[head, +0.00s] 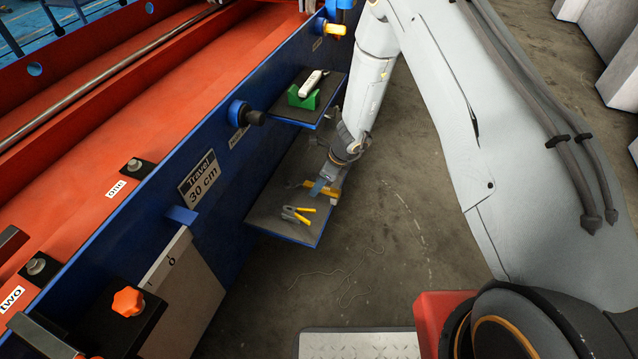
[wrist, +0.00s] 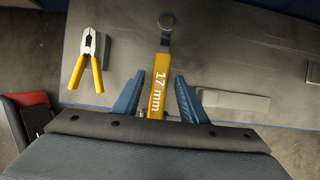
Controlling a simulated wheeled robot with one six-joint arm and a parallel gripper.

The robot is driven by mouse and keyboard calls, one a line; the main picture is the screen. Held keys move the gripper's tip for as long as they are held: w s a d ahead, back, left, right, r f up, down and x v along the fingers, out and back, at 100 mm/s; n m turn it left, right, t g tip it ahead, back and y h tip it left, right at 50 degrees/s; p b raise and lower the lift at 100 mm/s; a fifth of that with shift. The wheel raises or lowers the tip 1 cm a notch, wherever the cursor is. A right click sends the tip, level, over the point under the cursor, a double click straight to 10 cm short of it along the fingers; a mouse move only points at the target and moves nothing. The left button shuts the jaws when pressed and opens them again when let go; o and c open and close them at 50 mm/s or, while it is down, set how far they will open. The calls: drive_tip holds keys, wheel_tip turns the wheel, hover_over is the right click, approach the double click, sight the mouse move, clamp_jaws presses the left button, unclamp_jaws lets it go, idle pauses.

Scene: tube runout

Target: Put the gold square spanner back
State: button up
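A gold-yellow spanner marked "17 mm" (wrist: 159,85) with a grey ring end lies over the lower grey shelf (wrist: 225,45). Its square part, if any, is not visible. My gripper (wrist: 160,78) is over the shelf, with its blue fingers on either side of the spanner's handle. Narrow gaps show between fingers and handle, so it looks open. The handle's near end is hidden by my gripper body. In the head view, the spanner (head: 306,184) shows only in part beside my gripper (head: 318,187). I cannot tell if it touches the shelf.
Yellow-handled pliers (wrist: 88,62) lie left of the spanner; they also show in the head view (head: 297,215). A pale flat plate (wrist: 236,103) is on the right. Above, a smaller shelf holds a white device on a green block (head: 304,96). The blue machine wall (head: 225,200) borders the shelves.

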idle(0.4)
drive_tip(key=shift+v, duration=0.9)
drive_tip(key=s+d+p, duration=0.1)
drive_tip(key=s+d, duration=0.3)
drive_tip(key=d, duration=0.7)
drive_tip(key=s+a+r+n, duration=0.2)
drive_tip(key=a+r+n, duration=0.15)
drive_tip(key=r, duration=0.45)
drive_tip(key=s+a+r+n+g+y, duration=0.15)
drive_tip(key=r+n, duration=0.25)
drive_tip(key=r, duration=0.5)
drive_tip(key=s+a+r+n+h, duration=0.1)
drive_tip(key=s+a+r+n, duration=0.25)
drive_tip(key=r, duration=0.45)
drive_tip(key=s+r+n, duration=0.7)
drive_tip(key=s+r, duration=0.2)
drive_tip(key=r, duration=0.1)
drive_tip(key=s+d+r+n+h, duration=0.2)
drive_tip(key=s+d+r+n, duration=0.1)
drive_tip(key=s, duration=0.3)
drive_tip(key=s+d+r+n+h, duration=0.2)
drive_tip(key=s+d+r+n, duration=0.1)
drive_tip(key=s, duration=0.3)
drive_tip(key=shift+s+d+r+n, duration=0.35)
drive_tip(key=shift+d+n, duration=0.1)
drive_tip(key=shift+n, duration=0.25)
